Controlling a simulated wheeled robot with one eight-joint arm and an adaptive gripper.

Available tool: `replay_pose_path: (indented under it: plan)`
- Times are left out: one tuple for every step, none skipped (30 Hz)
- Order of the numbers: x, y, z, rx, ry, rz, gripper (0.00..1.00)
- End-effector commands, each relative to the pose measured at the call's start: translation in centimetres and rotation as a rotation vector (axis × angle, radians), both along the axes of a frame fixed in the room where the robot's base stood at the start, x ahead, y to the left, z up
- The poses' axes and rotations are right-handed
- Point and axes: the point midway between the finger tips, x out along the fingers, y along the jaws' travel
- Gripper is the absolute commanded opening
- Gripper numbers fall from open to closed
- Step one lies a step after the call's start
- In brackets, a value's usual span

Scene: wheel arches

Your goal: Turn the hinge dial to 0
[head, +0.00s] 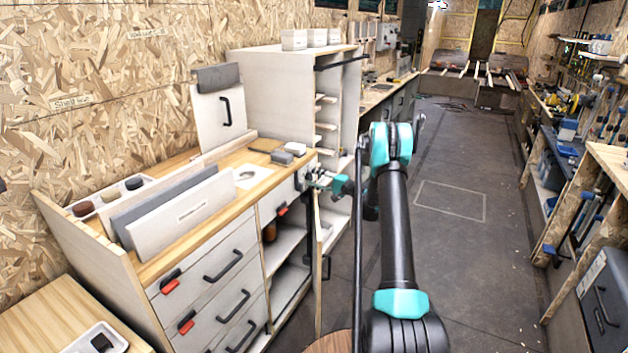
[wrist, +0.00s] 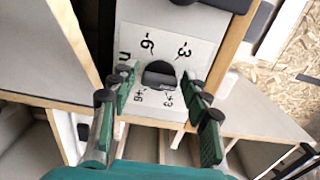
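The hinge dial (wrist: 160,74) is a dark round knob on a white plate (wrist: 205,49) marked -6, -3, +3 and +6, which look upside down in the wrist view. I cannot make out its pointer or a 0 mark. My gripper (wrist: 158,88) is open, with one green finger on each side of the dial. I cannot tell whether the fingers touch it. In the head view my gripper (head: 320,180) is at the right end of the workbench cabinet, and the dial is too small or hidden to tell.
The wooden-topped cabinet (head: 150,264) has drawers with black handles. A narrow open door (head: 318,270) stands below my gripper. A tall shelf unit (head: 262,90) rises behind it. The grey floor (head: 455,150) to the right is clear.

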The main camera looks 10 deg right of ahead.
Motion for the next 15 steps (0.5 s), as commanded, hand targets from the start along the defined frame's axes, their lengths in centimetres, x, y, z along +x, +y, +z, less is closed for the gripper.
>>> replay_pose_path:
  plan:
    - [0.0, 0.0, 0.0, 0.000, 0.000, 0.000, 0.57]
    - [0.0, 0.0, 0.0, 0.000, 0.000, 0.000, 0.59]
    - [0.0, 0.0, 0.0, 0.000, 0.000, 0.000, 0.59]
    - [0.0, 0.0, 0.0, 0.001, -0.001, 0.000, 0.59]
    - [0.0, 0.0, 0.0, 0.001, 0.000, 0.000, 0.59]
    - [0.0, 0.0, 0.0, 0.001, 0.000, 0.000, 0.59]
    - [0.0, 0.0, 0.0, 0.001, 0.000, 0.000, 0.59]
    - [0.0, 0.0, 0.0, 0.001, 0.000, 0.000, 0.59]
    - [0.0, 0.0, 0.1, 0.001, 0.000, -0.001, 0.59]
    - [0.0, -0.1, 0.1, 0.001, 0.000, -0.001, 0.59]
    - [0.0, -0.1, 0.1, 0.001, 0.000, -0.001, 0.59]
    - [-0.2, -0.3, 0.1, 0.001, 0.000, -0.001, 0.59]
    - [-0.3, -0.5, 0.1, 0.001, 0.000, -0.001, 0.59]
    - [-0.5, -0.8, 0.1, 0.001, 0.000, -0.002, 0.59]
    - [-0.8, -1.2, 0.1, 0.001, 0.000, -0.002, 0.59]
